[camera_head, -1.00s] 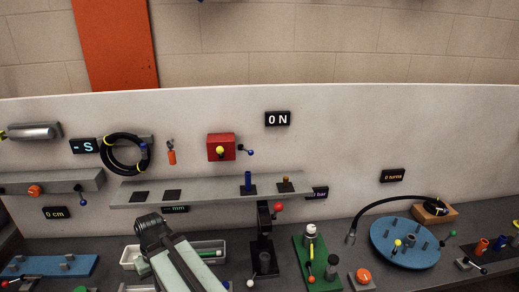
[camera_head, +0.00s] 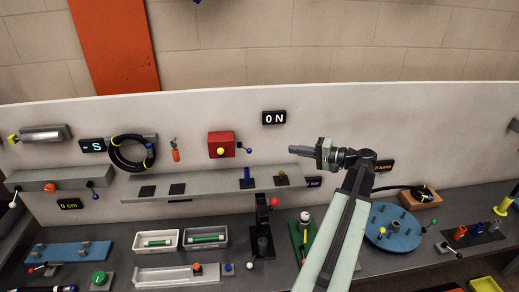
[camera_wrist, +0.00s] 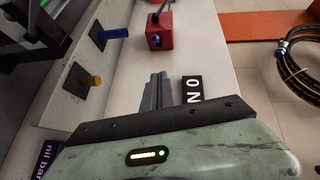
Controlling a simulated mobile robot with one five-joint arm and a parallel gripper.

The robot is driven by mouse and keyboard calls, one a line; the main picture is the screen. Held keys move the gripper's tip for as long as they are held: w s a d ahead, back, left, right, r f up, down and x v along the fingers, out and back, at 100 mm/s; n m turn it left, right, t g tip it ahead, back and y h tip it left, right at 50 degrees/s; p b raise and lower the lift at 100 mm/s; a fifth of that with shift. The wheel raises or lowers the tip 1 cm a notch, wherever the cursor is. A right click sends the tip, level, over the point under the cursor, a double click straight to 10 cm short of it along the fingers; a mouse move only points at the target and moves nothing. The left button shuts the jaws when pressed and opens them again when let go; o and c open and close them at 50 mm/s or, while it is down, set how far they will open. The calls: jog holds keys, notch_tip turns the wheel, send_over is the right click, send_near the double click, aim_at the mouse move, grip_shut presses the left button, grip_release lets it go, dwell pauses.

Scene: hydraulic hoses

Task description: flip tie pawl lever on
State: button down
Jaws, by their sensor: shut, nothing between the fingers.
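Several small ball-ended levers show and none is labelled, so I cannot tell for certain which is the tie pawl lever. In the wrist view the shut fingers (camera_wrist: 158,78) point toward the red box (camera_wrist: 165,28), with a gap between.
A "0 N" display (camera_head: 274,118) is above and left of my gripper. Below runs a grey shelf (camera_head: 215,187) with a blue post (camera_head: 246,178) and an orange post (camera_head: 282,177). A coiled black hose (camera_head: 118,165) hangs at left. The panel between gripper and red box is clear.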

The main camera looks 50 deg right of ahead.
jog(key=shift+w+a, duration=0.1)
jog(key=shift+w, duration=0.1)
jog(key=a+b+x, duration=0.2)
jog(key=a+x, duration=0.1)
jog(key=x, duration=0.9)
jog(key=shift+f, duration=0.25)
jog(key=shift+s, duration=0.1)
